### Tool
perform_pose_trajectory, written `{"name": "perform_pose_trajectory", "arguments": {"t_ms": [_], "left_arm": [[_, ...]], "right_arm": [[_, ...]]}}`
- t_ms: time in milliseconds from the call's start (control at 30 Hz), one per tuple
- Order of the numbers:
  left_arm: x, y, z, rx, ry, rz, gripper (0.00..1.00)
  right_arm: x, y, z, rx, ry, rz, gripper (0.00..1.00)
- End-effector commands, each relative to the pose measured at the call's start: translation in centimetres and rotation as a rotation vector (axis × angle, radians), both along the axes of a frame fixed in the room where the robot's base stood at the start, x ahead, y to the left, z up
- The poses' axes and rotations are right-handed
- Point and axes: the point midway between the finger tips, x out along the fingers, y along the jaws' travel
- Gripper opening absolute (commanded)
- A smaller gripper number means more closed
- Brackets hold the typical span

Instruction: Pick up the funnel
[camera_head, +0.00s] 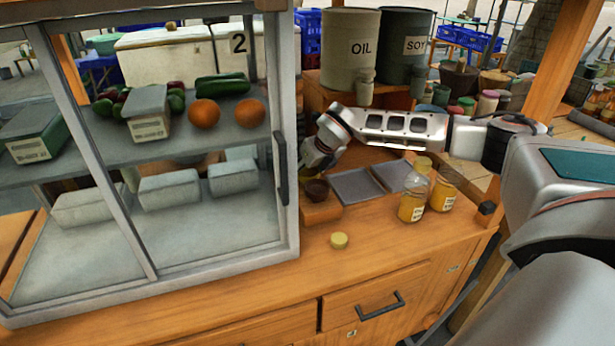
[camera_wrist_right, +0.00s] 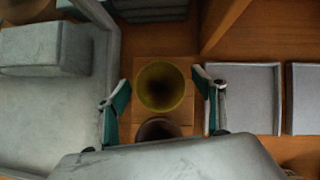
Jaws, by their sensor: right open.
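The funnel (camera_wrist_right: 161,86) shows in the right wrist view as a round, olive-yellow rim with a dark centre. It is on or above a small wooden block, and the wrist view does not settle which. My right gripper (camera_wrist_right: 160,80) is open, with one finger to the left and one to the right of the funnel, a gap on each side. In the head view my right gripper (camera_head: 309,170) is over the block beside the glass case and mostly hides the funnel. A dark brown clay bowl (camera_head: 317,191) is just in front of it. My left gripper is not in view.
The glass display case (camera_head: 285,235) stands close on the left. Grey trays (camera_head: 352,186) lie to the right, then two jars of yellow contents (camera_head: 412,206). A round yellow lid (camera_head: 339,240) lies on the front counter, which is otherwise clear there.

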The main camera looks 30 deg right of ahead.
Motion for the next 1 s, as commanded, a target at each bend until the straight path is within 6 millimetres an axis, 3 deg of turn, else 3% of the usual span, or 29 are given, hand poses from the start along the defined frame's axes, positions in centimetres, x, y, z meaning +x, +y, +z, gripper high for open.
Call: {"name": "perform_pose_trajectory", "arguments": {"t_ms": [167, 333, 767, 1000], "left_arm": [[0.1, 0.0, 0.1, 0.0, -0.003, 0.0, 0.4], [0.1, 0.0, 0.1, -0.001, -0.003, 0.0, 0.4], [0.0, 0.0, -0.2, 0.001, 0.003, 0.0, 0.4], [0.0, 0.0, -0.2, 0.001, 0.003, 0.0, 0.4]], "right_arm": [[0.0, 0.0, 0.0, 0.0, 0.0, 0.0, 0.69], [0.0, 0.0, 0.0, 0.0, 0.0, 0.0, 0.32], [0.0, -0.1, 0.4, -0.001, -0.001, -0.001, 0.31], [0.1, 0.0, 2.8, 0.0, -0.004, 0.0, 0.31]]}}
